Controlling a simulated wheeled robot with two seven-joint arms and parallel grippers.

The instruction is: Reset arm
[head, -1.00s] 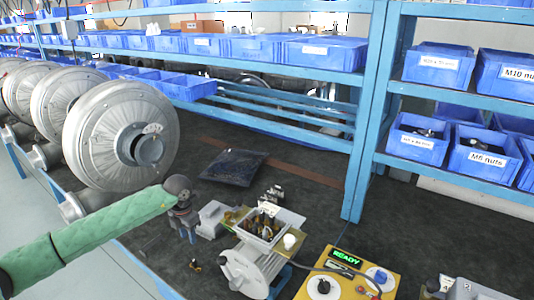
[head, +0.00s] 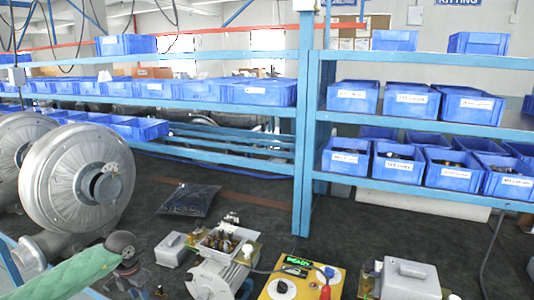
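My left arm comes in at the lower left in a green sleeve. My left gripper (head: 130,281) hangs at its end near the bottom edge, left of the small grey box. It is small and partly cut off by the frame, so I cannot tell whether its fingers are open or shut. I see nothing held in it. My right arm and gripper are not in view.
A blower motor with an open terminal box (head: 222,243) stands on the dark bench. A yellow tester (head: 305,283) reads READY. Large silver blowers (head: 78,178) stand at left. A grey housing (head: 410,278) stands at right. Blue racks with bins (head: 305,130) rise behind.

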